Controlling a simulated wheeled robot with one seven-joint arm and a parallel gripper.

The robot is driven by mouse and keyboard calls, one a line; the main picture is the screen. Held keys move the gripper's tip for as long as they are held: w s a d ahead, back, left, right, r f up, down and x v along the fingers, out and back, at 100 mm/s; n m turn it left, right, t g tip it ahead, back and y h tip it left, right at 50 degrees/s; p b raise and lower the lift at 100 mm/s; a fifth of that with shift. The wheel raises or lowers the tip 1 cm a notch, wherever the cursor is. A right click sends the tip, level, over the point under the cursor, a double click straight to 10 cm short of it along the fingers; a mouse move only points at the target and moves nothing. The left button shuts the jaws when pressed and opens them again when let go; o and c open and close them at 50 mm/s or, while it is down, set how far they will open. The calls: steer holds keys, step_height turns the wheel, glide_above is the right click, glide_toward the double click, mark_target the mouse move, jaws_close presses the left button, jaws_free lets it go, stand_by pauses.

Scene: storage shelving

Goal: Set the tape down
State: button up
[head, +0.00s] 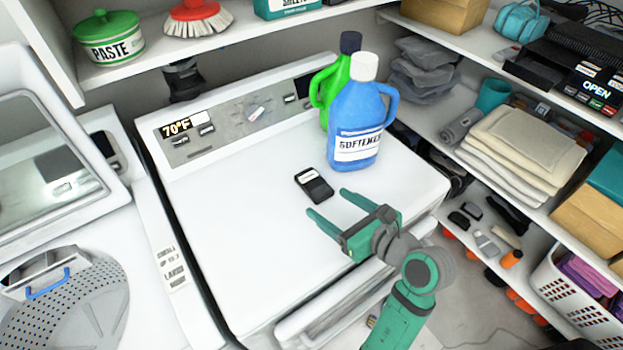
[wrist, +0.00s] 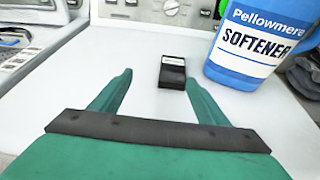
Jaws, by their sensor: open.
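A small black block-shaped item with a pale label (head: 314,185), which I take to be the tape, lies flat on the white top of the machine (head: 235,220). It also shows in the wrist view (wrist: 172,76), just beyond and between my fingertips, a little nearer the right one. My gripper (head: 326,203) is open, with nothing held between its green fingers. It is just in front of the black item and appears apart from it. In the wrist view both fingers of my gripper (wrist: 158,77) point toward the item.
A blue softener bottle (head: 356,120) stands behind and to the right of the item, with a green bottle (head: 325,92) behind it. A control panel (head: 240,115) rises at the back. Loaded shelves (head: 452,166) stand at right. The machine top is clear at left.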

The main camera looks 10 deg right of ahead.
mark_target(316, 185)
steer(key=shift+w+d+h, duration=0.15)
steer(key=shift+d+h, duration=0.15)
steer(key=shift+d, duration=0.55)
steer(key=shift+w+d+f, duration=0.1)
steer(key=shift+w+d, duration=0.05)
steer(key=shift+w, duration=0.1)
steer(key=x, duration=0.5)
steer(key=shift+w, duration=0.1)
steer(key=shift+w+f, duration=0.25)
steer(key=shift+w, duration=0.2)
steer(key=shift+x, duration=2.1)
steer(key=shift+d, duration=0.1)
steer(key=c, duration=1.3)
